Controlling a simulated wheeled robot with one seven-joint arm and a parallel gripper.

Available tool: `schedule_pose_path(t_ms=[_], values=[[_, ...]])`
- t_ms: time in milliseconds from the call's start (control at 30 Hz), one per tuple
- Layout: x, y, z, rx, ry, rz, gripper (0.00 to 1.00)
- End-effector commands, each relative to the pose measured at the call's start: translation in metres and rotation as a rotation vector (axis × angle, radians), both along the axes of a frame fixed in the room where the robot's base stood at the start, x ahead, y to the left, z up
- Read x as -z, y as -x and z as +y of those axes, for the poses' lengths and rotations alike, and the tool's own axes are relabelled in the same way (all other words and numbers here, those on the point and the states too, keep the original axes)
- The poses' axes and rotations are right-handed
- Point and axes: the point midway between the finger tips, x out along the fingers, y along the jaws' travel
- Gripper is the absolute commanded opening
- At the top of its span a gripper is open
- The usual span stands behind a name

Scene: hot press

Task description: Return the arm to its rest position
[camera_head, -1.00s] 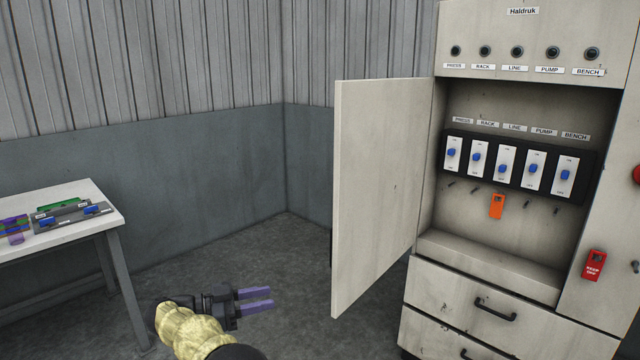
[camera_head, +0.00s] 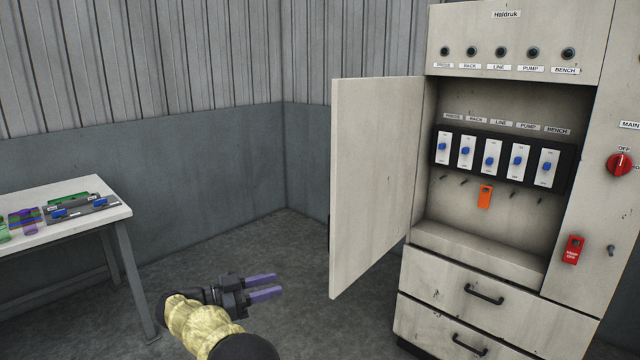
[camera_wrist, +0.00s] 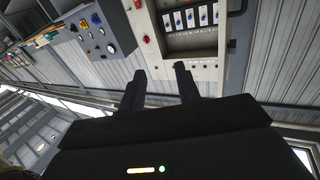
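My gripper (camera_head: 264,287) is low in the head view, over the floor, left of the open cabinet door. Its two purple fingers are parallel with a gap between them and nothing in the gap. In the wrist view my gripper (camera_wrist: 160,80) shows two dark fingers apart and empty, with the cabinet (camera_wrist: 207,68) beyond them. In the head view the cabinet (camera_head: 590,322) stands at the right, its door (camera_head: 375,180) swung open to the left. My arm touches nothing that I can see.
Inside the cabinet is a row of breakers (camera_head: 490,160) with an orange tag (camera_head: 485,196) below. A red tag (camera_head: 573,250) and red rotary switch (camera_head: 619,164) are at right. A workbench (camera_head: 90,222) stands at left. Floor between bench and door is clear.

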Motion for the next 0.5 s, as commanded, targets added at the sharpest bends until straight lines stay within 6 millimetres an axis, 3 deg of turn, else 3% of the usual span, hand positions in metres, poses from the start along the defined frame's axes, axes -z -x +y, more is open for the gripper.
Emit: schedule_pose_path(t_ms=[267,500], values=[[-0.029,-0.04,-0.025,-0.155,0.012,-0.074,0.33],[-0.064,-0.087,-0.06,-0.383,0.019,-0.129,0.33]])
